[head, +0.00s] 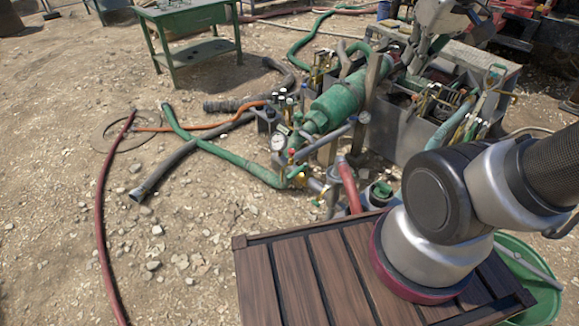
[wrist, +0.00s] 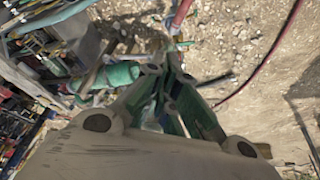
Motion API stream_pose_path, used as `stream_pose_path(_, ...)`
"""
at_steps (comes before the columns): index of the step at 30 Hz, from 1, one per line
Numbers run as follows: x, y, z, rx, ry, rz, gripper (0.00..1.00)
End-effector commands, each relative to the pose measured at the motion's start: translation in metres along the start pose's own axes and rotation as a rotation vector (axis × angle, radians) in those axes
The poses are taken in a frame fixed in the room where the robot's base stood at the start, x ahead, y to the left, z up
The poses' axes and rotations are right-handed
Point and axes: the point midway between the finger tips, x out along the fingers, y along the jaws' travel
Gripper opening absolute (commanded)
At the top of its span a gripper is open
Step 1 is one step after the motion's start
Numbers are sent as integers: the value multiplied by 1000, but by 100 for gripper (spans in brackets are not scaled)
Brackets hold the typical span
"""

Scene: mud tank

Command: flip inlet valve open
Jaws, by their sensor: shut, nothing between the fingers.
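A green pump cylinder (head: 337,105) lies in the middle of the head view, with pipework and a round white gauge (head: 278,143) at its near end. Small fittings with coloured handles sit there, among them a green-handled one (head: 296,173). I cannot tell which is the inlet valve. My gripper (head: 411,66) is in the upper right of the head view, beyond the cylinder's far end. In the wrist view its fingers (wrist: 167,58) are together with nothing held. Their tips overlap pipework in the picture; contact cannot be told. The cylinder (wrist: 112,77) shows left of them.
A metal tank (head: 390,128) with several hoses and tools stands right of the pump. A green table (head: 195,18) stands at the back left. Red (head: 101,220), green and grey hoses cross the gravel. A slatted wooden top (head: 300,275) is in front. Open gravel lies at left.

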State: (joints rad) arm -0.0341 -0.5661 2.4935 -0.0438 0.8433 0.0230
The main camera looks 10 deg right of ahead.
Motion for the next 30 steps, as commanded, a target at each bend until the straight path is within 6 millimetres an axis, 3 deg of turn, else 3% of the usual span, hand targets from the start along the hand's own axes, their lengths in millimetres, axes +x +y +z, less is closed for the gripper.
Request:
stream_pose_path(6,57,-11,-73,-72,-10,15,0)
stream_pose_path(11,110,-28,-118,-129,-9,14,0)
stream_pose_path(15,165,-47,-149,-184,-8,5,0)
stream_pose_path(21,252,-84,-177,-263,-7,-26,0)
stream_pose_path(24,299,-104,-182,-302,-9,-48,0)
stream_pose_path(30,396,-148,-171,-375,-16,-107,0)
